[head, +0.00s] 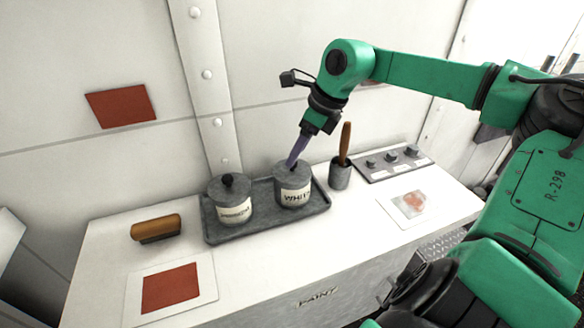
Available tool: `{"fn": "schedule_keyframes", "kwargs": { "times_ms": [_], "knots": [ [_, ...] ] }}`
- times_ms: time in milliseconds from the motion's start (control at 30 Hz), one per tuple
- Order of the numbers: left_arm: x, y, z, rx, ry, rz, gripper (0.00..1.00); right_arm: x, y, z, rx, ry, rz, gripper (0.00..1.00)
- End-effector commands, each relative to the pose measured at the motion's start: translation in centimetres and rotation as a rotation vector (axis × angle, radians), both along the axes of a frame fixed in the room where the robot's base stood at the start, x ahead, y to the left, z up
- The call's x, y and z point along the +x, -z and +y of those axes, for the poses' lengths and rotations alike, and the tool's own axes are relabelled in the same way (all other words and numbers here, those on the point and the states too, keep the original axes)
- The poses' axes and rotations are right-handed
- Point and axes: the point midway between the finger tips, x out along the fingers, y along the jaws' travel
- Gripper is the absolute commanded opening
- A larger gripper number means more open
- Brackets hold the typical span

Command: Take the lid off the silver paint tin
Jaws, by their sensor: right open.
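Two grey metal tins stand side by side on a tray. The left tin (231,203) has its lid (226,186) on, with a black knob on top; its label is too small to read for certain. The right tin (293,187) has a label that reads "WHITE", and its top looks covered. My right gripper (293,163) points down at the top of the WHITE tin, its purple fingers open at the middle of it. The fingers hide any knob there, and I cannot tell whether they touch it. My left gripper is not in view.
The dark tray (265,226) sits on a white cabinet top. A brush with a wooden handle stands in a grey cup (340,176) right of the tray. A brown-handled block (156,229) lies left. A knob panel (392,162) is at right, and two cards lie flat in front.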

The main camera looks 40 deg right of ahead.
Motion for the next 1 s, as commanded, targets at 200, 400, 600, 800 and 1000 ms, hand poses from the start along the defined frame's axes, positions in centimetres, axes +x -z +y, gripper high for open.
{"fn": "schedule_keyframes", "kwargs": {
  "times_ms": [200, 400, 600, 800, 1000],
  "knots": [
    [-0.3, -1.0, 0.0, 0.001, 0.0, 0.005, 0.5, 0.9, 2.7, 0.5, 0.001, 0.001, 0.001, 0.66],
    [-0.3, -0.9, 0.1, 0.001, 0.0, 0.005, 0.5, 1.0, 2.8, 0.5, -0.001, 0.0, 0.0, 0.54],
    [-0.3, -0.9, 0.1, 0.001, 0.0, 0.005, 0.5, 1.0, 2.8, 0.5, -0.001, 0.0, 0.0, 0.0],
    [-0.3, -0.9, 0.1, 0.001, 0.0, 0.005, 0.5, 1.0, 2.7, 0.5, -0.001, 0.0, 0.0, 0.0],
    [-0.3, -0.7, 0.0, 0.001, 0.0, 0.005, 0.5, 1.0, 1.7, 0.4, -0.002, 0.001, -0.001, 0.0]
  ]
}}
